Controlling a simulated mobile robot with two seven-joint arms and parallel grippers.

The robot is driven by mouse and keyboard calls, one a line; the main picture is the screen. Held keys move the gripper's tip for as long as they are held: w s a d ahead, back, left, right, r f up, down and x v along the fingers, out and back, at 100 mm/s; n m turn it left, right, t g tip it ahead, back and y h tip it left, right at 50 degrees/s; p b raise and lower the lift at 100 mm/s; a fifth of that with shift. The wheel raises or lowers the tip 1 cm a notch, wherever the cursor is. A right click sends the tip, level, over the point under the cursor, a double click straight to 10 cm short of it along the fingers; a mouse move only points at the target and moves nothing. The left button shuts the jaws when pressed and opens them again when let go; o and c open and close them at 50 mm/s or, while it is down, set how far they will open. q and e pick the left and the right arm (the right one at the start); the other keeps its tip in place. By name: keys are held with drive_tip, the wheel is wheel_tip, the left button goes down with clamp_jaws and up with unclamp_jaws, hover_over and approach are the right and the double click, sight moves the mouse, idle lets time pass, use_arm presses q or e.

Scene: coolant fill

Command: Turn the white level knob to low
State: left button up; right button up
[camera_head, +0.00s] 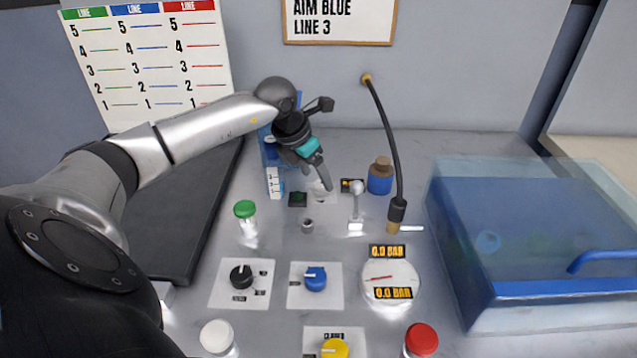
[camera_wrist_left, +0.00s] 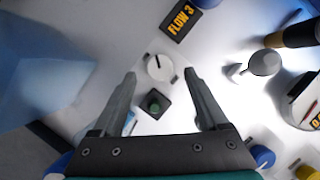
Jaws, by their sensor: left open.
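The white level knob (camera_wrist_left: 160,68) is a round knob with a dark pointer line, on a pale plate in the left wrist view. In the head view the knob (camera_head: 318,188) is partly hidden by my left gripper (camera_head: 325,182). My left gripper also shows in the left wrist view (camera_wrist_left: 160,76). It is open, its fingertips on either side of the knob in that picture. I cannot tell how high above the panel the tips are. The setting labels are too small to read. My right gripper is not in view.
A green button on a dark base (camera_wrist_left: 154,103) is close to the knob. A "FLOW 3" display (camera_wrist_left: 179,20) and a white ball-topped lever (camera_head: 357,190) are nearby. A corked blue bottle (camera_head: 380,178), a black hose (camera_head: 388,130) and a blue lidded box (camera_head: 550,240) stand to the right.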

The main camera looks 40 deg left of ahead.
sight(321, 188)
use_arm(q)
drive_tip(key=shift+x, duration=1.4)
drive_tip(key=shift+c, duration=0.2)
clamp_jaws()
